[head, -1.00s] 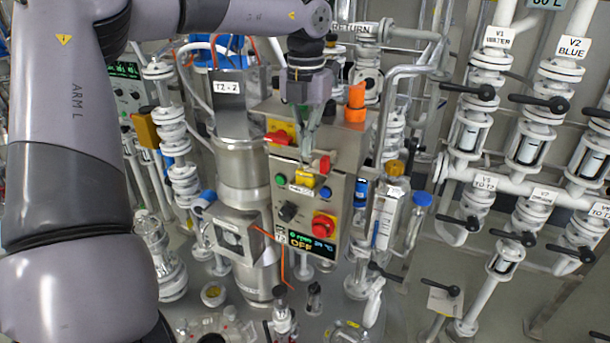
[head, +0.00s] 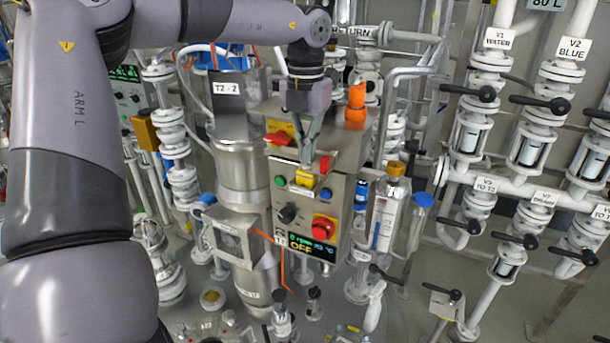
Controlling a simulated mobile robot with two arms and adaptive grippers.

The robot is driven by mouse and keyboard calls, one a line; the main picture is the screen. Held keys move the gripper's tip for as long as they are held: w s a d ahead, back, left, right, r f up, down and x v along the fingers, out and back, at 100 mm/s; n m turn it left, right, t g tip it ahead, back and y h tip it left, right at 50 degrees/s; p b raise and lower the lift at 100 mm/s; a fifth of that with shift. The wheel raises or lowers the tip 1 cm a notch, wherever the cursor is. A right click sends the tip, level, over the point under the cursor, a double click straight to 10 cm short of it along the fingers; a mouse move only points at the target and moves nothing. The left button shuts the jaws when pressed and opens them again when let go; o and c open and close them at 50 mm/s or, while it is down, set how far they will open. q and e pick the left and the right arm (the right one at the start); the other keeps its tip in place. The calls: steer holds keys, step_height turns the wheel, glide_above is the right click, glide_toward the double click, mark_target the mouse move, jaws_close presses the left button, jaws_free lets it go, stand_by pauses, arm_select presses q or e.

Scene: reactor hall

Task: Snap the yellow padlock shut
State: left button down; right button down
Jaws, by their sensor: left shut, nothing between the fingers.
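The yellow padlock (head: 305,180) is on the front of the steel control box, between the green and blue buttons. It is small, and I cannot tell how its shackle sits. My left gripper (head: 307,160) points down just above the padlock, with its fingers together and nothing held between them. Its tips are at or very near the padlock's top; contact cannot be told. The fingers hide part of the box behind them. My right gripper is not in view.
The control box (head: 344,190) carries a red knob (head: 324,227), a black knob (head: 288,214) and a red-yellow switch (head: 279,132). An orange fitting (head: 356,104) stands on its top right. A steel vessel (head: 243,165) is at left, valve pipework at right.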

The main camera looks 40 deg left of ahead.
arm_select(q)
steer(key=shift+r+p, duration=2.3)
steer(key=shift+r, duration=0.8)
steer(key=shift+f, duration=0.1)
